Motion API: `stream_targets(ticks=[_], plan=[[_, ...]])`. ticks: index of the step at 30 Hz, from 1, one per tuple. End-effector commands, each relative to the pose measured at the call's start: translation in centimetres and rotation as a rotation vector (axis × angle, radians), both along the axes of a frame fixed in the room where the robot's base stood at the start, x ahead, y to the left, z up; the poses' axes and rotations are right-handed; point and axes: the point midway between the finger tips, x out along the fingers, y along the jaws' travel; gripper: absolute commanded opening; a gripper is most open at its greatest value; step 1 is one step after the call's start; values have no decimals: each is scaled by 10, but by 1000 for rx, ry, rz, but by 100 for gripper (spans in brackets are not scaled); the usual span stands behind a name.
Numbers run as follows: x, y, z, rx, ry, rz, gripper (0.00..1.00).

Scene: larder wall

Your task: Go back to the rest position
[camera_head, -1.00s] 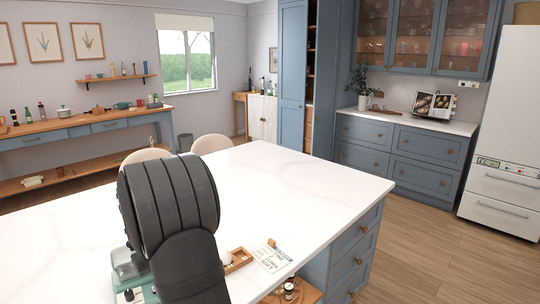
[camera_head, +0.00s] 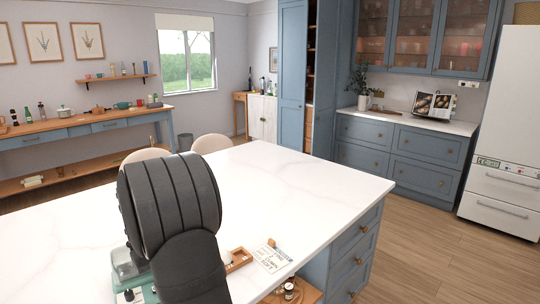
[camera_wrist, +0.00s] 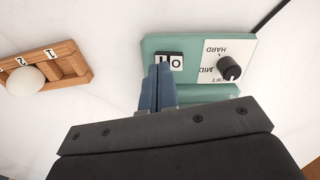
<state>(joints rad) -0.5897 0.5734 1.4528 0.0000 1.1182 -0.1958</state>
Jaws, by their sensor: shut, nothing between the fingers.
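My gripper (camera_wrist: 160,72) is shut and empty in the wrist view, its two blue fingers together. Its tips are at the near edge of a black rocker switch marked I and O (camera_wrist: 176,62) on a green appliance (camera_wrist: 155,43). I cannot tell whether they touch the switch. A black knob (camera_wrist: 229,69) with a hardness scale is to the right on the appliance's white panel. In the head view the appliance (camera_head: 122,282) is partly hidden behind my dark arm, and my fingers are hidden.
A wooden egg holder (camera_wrist: 68,62) with numbered places carries a white egg (camera_wrist: 26,81), left of the appliance. A printed card (camera_head: 270,258) lies on the white marble island (camera_head: 290,185). The island's far part is clear.

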Motion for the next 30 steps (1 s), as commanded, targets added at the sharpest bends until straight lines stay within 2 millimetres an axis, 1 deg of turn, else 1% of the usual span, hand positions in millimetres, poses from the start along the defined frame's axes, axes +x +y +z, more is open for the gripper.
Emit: stream_targets(ticks=[1, 10, 18, 24, 25, 26, 27, 30], plan=[[1, 1, 13, 4, -6, 0, 0], [1, 1, 74, 4, -5, 0, 0], [-13, 25, 121, -73, -45, 10, 0], [-23, 37, 153, -122, -79, 2, 0], [-24, 38, 156, -127, -83, 0, 0], [-24, 38, 155, -132, -85, -1, 0], [-24, 36, 147, -135, -83, -1, 0], [-23, 35, 138, -134, -85, -2, 0]])
